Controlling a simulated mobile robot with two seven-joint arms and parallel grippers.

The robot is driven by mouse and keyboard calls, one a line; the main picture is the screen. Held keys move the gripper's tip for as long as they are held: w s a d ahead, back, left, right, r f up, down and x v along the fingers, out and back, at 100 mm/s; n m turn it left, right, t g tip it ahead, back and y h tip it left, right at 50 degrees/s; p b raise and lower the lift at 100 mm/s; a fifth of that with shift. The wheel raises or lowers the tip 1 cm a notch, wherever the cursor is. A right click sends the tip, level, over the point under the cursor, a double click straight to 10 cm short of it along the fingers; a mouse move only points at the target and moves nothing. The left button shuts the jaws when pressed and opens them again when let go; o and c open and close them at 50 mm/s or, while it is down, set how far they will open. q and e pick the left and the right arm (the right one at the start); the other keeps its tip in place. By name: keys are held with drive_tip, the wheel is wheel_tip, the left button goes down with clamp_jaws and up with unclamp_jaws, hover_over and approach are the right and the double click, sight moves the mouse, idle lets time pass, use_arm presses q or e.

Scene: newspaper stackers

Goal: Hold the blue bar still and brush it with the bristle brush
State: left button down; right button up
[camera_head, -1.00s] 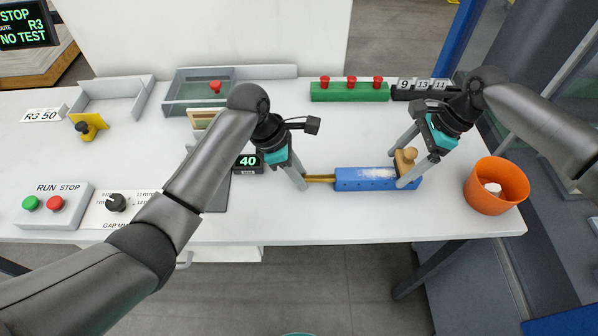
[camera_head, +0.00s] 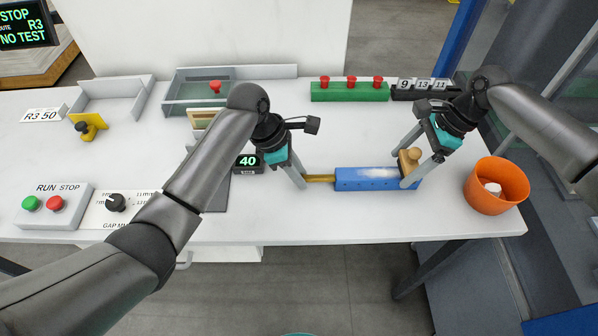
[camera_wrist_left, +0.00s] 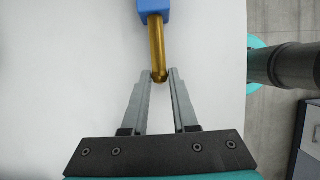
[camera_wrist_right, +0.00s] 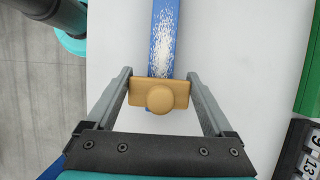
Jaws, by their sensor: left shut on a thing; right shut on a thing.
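The blue bar (camera_head: 365,179) lies flat on the white table, with a white dusty patch along its top and a brass rod (camera_head: 320,178) sticking out of its left end. My left gripper (camera_head: 303,183) is shut on the brass rod, which also shows between its fingers in the left wrist view (camera_wrist_left: 157,50). The tan bristle brush (camera_head: 409,160) with a round knob sits on the bar's right end. My right gripper (camera_head: 408,178) is shut on the brush, seen between its fingers in the right wrist view (camera_wrist_right: 160,96). The bristles are hidden beneath its block.
An orange bucket (camera_head: 496,186) with a white thing inside stands to the right of the bar. A green block (camera_head: 350,92) with red pegs and black number dials (camera_head: 425,89) stand behind. A small display (camera_head: 248,163) reading 40 is left of my left gripper.

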sight(380, 173)
drive_tip(key=shift+a, duration=1.95)
drive_tip(key=shift+s+a+f, duration=0.15)
drive_tip(key=shift+a, duration=0.75)
drive_tip(key=shift+s+a+f, duration=0.1)
drive_tip(key=shift+a, duration=2.1)
drive_tip(key=shift+w+d+r, duration=0.1)
drive_tip(key=shift+d+r, duration=0.05)
drive_tip(key=shift+d, duration=1.3)
drive_tip(key=shift+w+d+r, duration=0.1)
drive_tip(key=shift+d, duration=1.35)
drive_tip(key=shift+d+f, duration=0.15)
drive_tip(key=shift+d, duration=3.25)
drive_tip(key=shift+a, duration=1.65)
drive_tip(key=shift+s+a, duration=0.15)
drive_tip(key=shift+a, duration=4.45)
drive_tip(key=shift+d, duration=3.35)
